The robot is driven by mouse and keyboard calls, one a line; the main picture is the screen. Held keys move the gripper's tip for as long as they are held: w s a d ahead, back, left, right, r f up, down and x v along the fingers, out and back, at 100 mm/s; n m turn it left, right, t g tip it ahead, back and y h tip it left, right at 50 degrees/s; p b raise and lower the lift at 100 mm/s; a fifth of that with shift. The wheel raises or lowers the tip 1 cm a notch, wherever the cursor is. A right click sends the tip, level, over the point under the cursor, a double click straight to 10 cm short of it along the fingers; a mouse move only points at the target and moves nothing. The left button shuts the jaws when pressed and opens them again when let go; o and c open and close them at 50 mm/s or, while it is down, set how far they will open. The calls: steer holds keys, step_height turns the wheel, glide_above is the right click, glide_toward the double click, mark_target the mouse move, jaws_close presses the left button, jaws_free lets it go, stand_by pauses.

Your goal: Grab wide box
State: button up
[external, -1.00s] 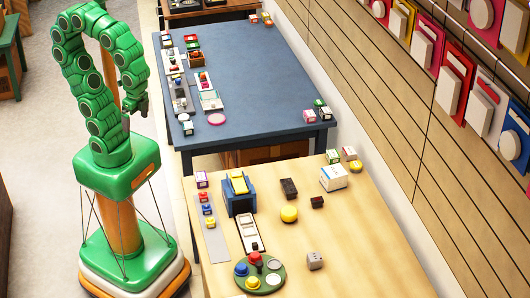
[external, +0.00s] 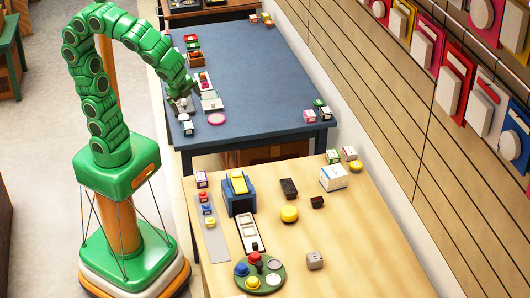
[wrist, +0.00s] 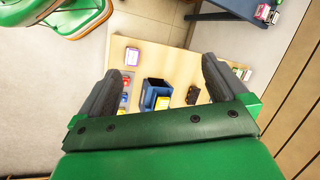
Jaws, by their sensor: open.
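On the near wooden table, a white box (external: 333,177) lies toward the back right, and it is broader than the small boxes around it. A blue block-like holder with a yellow top (external: 239,194) stands at the back left, and it shows between my fingers in the wrist view (wrist: 149,92). A low dark box (external: 288,188) lies between them. I cannot tell for certain which is the wide box. My gripper (external: 190,98) is open and empty, in the air in front of the blue table's left side. Its fingers (wrist: 165,80) are apart in the wrist view.
The blue table (external: 262,75) has items along its left edge and a bare middle. A slatted wall (external: 400,120) bounds the right.

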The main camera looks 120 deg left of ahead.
steer(key=w+a+r+m+t+y, duration=0.1)
steer(key=w+a+m+y, duration=0.1)
steer(key=w+a, duration=0.35)
steer(key=w+a+r+m+y, duration=0.1)
steer(key=w+a+m, duration=0.25)
steer(key=w, duration=0.35)
steer(key=m+t+y, duration=0.3)
steer(key=m+t, duration=0.5)
steer(key=m, duration=0.9)
glide_above(324, 179)
steer(key=s+d, duration=0.2)
step_height(324, 179, down, 5)
steer(key=shift+n, duration=0.25)
step_height(324, 179, down, 28)
steer(key=shift+d+r, duration=0.1)
steer(key=shift+r, duration=0.15)
steer(key=shift+w+a+f+g, duration=0.3)
steer(key=shift+w+a+f, duration=0.3)
steer(key=shift+a, duration=0.2)
steer(key=shift+r+x, duration=0.2)
steer(key=shift+x, duration=2.55)
steer(key=shift+w, duration=0.15)
steer(key=c, duration=0.9)
